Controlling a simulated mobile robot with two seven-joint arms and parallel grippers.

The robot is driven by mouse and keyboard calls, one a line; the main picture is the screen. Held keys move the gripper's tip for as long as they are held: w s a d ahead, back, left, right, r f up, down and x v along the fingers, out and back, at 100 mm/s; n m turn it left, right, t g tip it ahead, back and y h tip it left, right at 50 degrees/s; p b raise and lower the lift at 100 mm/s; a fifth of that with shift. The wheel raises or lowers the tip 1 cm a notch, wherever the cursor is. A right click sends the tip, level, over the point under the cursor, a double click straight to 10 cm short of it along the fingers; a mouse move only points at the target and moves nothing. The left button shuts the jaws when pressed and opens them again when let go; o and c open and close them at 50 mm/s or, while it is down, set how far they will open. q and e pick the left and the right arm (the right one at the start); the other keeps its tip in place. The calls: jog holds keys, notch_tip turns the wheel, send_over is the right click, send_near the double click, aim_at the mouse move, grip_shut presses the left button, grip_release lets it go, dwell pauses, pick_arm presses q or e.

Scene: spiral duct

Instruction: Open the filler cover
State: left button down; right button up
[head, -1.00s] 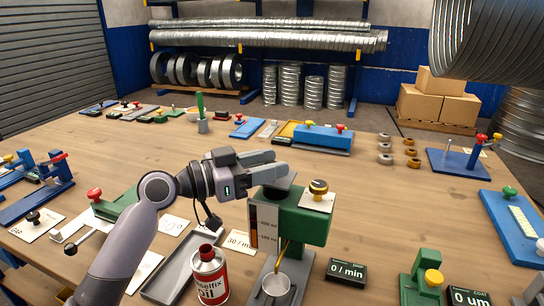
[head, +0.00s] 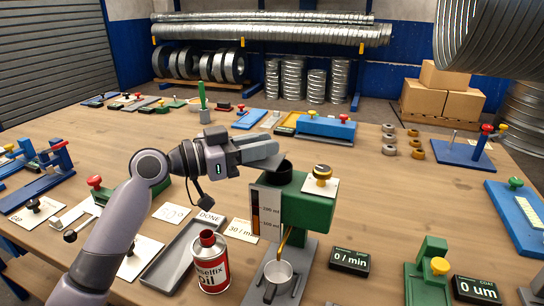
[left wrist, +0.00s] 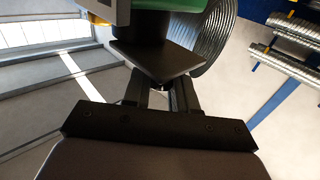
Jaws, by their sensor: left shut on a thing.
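The green dispenser (head: 312,212) stands on the table at centre right, with a round black filler neck (head: 283,172) on top. My left gripper (head: 268,152) is at the upper left of the neck, shut on the filler cover. The cover is a dark flat plate (left wrist: 155,62) between the fingers in the left wrist view; in the head view the fingers largely hide it. I cannot tell whether the cover still touches the neck's left edge. My right gripper is in neither view.
A black and gold knob (head: 322,172) sits on the dispenser beside the neck. A metal cup (head: 278,273) stands below its spout. A red and white oil can (head: 209,262) and a grey tray (head: 180,258) are left of it.

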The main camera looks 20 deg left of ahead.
pick_arm(q)
jog(key=shift+a+f+b, duration=0.15)
jog(key=shift+a+b, duration=0.45)
jog(key=shift+a, duration=0.5)
jog(key=shift+a+r, duration=0.25)
jog(key=shift+a, duration=0.1)
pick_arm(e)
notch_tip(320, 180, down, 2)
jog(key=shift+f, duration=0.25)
pick_arm(q)
jog(key=c, duration=1)
grip_release()
jog(key=shift+f, duration=0.1)
jog(key=b+v, duration=0.2)
jog(key=v, duration=0.5)
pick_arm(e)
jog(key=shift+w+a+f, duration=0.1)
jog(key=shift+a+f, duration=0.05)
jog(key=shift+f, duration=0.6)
